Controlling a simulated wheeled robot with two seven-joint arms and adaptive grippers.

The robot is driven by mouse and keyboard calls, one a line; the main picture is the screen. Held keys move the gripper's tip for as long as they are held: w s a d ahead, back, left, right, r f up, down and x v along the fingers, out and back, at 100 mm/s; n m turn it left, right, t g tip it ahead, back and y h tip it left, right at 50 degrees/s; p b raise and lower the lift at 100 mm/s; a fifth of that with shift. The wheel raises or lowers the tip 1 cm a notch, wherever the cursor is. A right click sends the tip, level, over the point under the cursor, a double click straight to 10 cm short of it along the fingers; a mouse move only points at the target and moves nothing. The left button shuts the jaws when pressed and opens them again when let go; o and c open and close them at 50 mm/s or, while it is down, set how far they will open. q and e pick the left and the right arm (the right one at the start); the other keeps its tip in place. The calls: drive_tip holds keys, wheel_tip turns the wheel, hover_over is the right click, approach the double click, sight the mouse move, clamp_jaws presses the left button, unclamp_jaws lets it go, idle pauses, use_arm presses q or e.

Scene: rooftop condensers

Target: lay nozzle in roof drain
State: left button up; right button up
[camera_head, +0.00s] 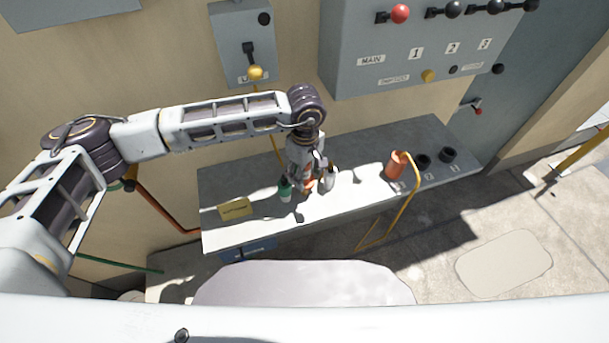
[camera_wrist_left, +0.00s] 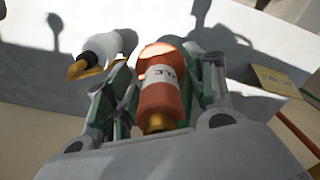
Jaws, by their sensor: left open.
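My left gripper (camera_head: 309,182) is open, low over the grey shelf (camera_head: 345,205). In the wrist view its fingers (camera_wrist_left: 160,95) stand on either side of an orange cylinder (camera_wrist_left: 162,85) with a white label and a brass end; only a little orange shows in the head view. A white piece with a black collar and yellow tip (camera_wrist_left: 103,49) lies beside the fingers. I cannot tell for certain which piece is the nozzle. No roof drain is clearly recognisable.
A yellow label block (camera_head: 235,209) sits at the shelf's left. An orange cup (camera_head: 395,165) with a yellow bent pipe and black round fittings (camera_head: 448,155) stand at the right. A grey panel with levers (camera_head: 425,50) hangs above. The shelf between gripper and cup is clear.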

use_arm(q)
drive_tip(key=shift+c, duration=0.4)
clamp_jaws()
drive_tip(key=shift+r, duration=0.2)
drive_tip(key=shift+r, duration=0.6)
drive_tip(key=shift+r+b, duration=1.2)
drive_tip(key=shift+r, duration=3.05)
